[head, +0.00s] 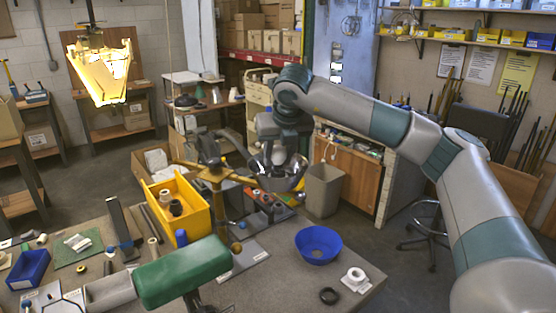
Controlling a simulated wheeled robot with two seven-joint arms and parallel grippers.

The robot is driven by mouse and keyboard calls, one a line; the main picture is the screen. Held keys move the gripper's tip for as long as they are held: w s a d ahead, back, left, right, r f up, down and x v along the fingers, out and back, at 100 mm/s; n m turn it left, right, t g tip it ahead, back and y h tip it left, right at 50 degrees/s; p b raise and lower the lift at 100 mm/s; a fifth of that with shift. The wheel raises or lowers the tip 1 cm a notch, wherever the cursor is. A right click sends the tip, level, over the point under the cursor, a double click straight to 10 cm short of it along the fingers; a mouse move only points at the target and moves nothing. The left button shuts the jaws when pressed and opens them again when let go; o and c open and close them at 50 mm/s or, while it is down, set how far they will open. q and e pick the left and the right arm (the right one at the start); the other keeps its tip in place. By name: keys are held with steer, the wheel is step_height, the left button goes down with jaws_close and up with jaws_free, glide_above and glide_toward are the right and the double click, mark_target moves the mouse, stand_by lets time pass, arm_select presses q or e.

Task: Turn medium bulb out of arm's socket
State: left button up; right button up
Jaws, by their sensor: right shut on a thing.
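A brass lamp stand (215,186) rises from the bench, with arms reaching out to the sides. A clear, shiny bowl-shaped shade (283,183) is at its right arm. My right gripper (278,160) comes down from above into the mouth of this shade, shut on what appears to be the medium bulb. The bulb, the arm's socket and the fingertips are too small or hidden by the gripper and the shade to make out. Whether the bulb is still in the socket cannot be told. My left gripper is not in view.
A green lampshade (184,271) stands at the bench front. A yellow bin (182,209) is left of the stand. A grey waste bin (323,190) stands behind the bench.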

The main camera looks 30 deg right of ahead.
steer(key=shift+d+f+n, duration=0.1)
steer(key=shift+n, duration=0.4)
steer(key=shift+n+y, duration=0.6)
steer(key=shift+n, duration=0.1)
steer(key=shift+n+b, duration=0.35)
steer(key=shift+n, duration=0.15)
steer(key=shift+n+y, duration=0.9)
steer(key=shift+n, duration=0.3)
steer(key=shift+r+n+g+y+p, duration=0.15)
steer(key=shift+n+y+p, duration=0.2)
steer(key=shift+n, duration=0.5)
steer(key=shift+r+n+g+y+p, duration=0.2)
steer(key=shift+n+y, duration=0.25)
steer(key=shift+n, duration=0.4)
steer(key=shift+f, duration=0.15)
